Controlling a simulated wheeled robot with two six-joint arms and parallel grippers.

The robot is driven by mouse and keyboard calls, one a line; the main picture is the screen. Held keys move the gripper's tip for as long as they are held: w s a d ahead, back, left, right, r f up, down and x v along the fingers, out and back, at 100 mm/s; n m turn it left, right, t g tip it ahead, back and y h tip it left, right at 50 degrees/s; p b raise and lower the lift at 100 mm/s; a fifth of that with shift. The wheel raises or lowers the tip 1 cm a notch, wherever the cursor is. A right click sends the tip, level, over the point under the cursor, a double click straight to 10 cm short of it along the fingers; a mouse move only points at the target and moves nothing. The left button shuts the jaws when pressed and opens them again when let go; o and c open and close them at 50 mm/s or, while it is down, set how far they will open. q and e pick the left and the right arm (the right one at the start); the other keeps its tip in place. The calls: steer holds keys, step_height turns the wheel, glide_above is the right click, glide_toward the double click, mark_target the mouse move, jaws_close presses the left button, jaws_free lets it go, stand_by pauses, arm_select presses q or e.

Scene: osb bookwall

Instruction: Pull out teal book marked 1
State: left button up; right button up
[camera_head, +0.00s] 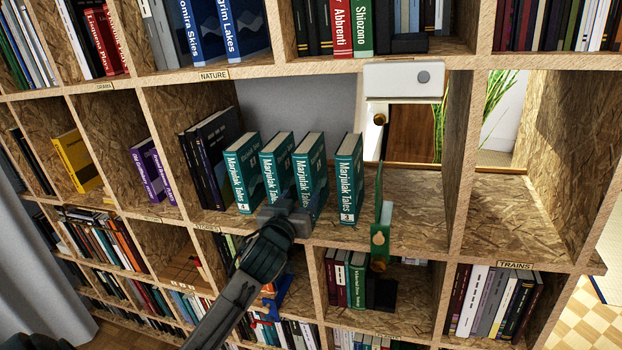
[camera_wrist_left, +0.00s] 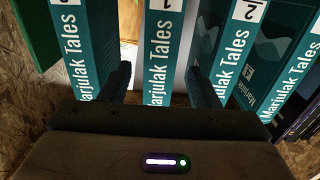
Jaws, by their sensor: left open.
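Several teal "Marjulak Tales" books stand upright in the middle shelf bay. In the left wrist view, the middle teal book (camera_wrist_left: 160,60) has its number label cut by the top edge; it appears to be the one marked 1. It is third from the left in the head view (camera_head: 316,168). The book marked 2 (camera_wrist_left: 238,50) and the one marked 4 (camera_wrist_left: 290,85) are on one side, another teal book (camera_wrist_left: 76,50) on the other. My left gripper (camera_wrist_left: 160,85) is open, its fingers either side of the middle book's spine; contact is unclear. My right gripper is out of view.
A green upright piece with a gold drop shape (camera_head: 380,235) stands right of the books. Dark books (camera_head: 208,155) lean at the bay's left. A shelf board (camera_head: 420,215) has free room on the right. A white box (camera_head: 403,82) hangs above.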

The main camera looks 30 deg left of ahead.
mark_target(304, 190)
arm_select(q)
steer(key=shift+x, duration=2.5)
steer(key=c, duration=1.1)
steer(key=shift+r, duration=0.15)
steer(key=shift+s, duration=0.1)
